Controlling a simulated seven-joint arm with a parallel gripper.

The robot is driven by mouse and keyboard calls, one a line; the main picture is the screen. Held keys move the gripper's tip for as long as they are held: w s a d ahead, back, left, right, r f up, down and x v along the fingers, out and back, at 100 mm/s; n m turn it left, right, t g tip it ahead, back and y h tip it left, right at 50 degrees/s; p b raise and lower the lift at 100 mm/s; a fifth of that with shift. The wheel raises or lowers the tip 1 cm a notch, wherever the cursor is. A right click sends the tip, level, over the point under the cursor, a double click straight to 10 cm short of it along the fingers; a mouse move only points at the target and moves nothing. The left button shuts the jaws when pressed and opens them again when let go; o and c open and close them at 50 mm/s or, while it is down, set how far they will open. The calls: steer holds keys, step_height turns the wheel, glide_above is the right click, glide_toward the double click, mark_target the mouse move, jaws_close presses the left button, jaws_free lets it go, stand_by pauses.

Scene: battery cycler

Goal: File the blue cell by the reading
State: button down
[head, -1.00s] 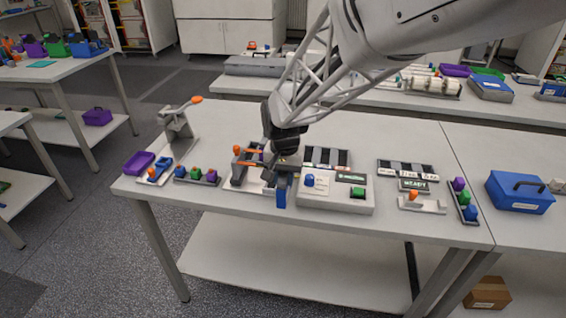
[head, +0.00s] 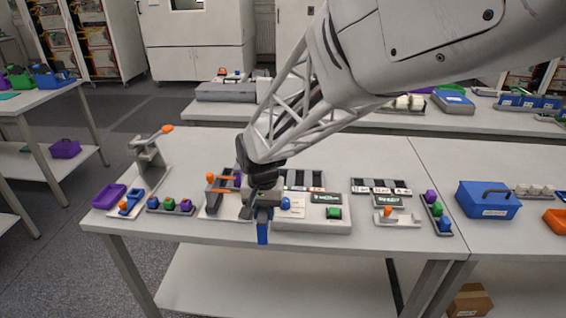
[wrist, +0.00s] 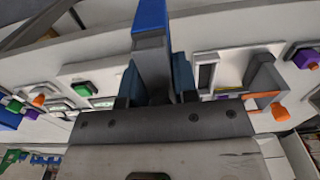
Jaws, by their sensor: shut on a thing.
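The blue cell (head: 262,229) is a tall block, blue with a grey end, held between the jaws of my gripper (head: 263,208). In the head view it hangs blue end down, over the table's front edge in the picture; its exact height is unclear. In the wrist view the blue cell (wrist: 150,18) sticks out between the two fingers of my gripper (wrist: 153,85). The grey cycler box (head: 312,220) is just right of it, with a small display (head: 326,198), a green button (head: 333,213) and a blue knob (head: 285,203). The display text is too small to read.
A dark slotted rack (head: 303,180) stands behind the cycler. A labelled slotted rack (head: 381,187) is further right, with a second display (head: 388,202) in front. An orange-handled fixture (head: 218,195) is close on the left.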

steer(key=shift+w+r, duration=0.1)
steer(key=shift+w, duration=0.05)
steer(key=w+d, duration=0.4)
steer(key=w, duration=0.5)
steer(key=w+d+r, duration=0.1)
steer(key=w+d, duration=0.4)
steer(key=w, duration=0.5)
steer(key=w+d+r, duration=0.1)
steer(key=w+d, duration=0.4)
steer(key=w, duration=0.5)
steer(key=shift+r, duration=0.15)
steer(key=shift+d, duration=0.1)
steer(key=shift+f, duration=3.8)
steer(key=shift+f, duration=0.2)
steer(key=c, duration=0.8)
jaws_free()
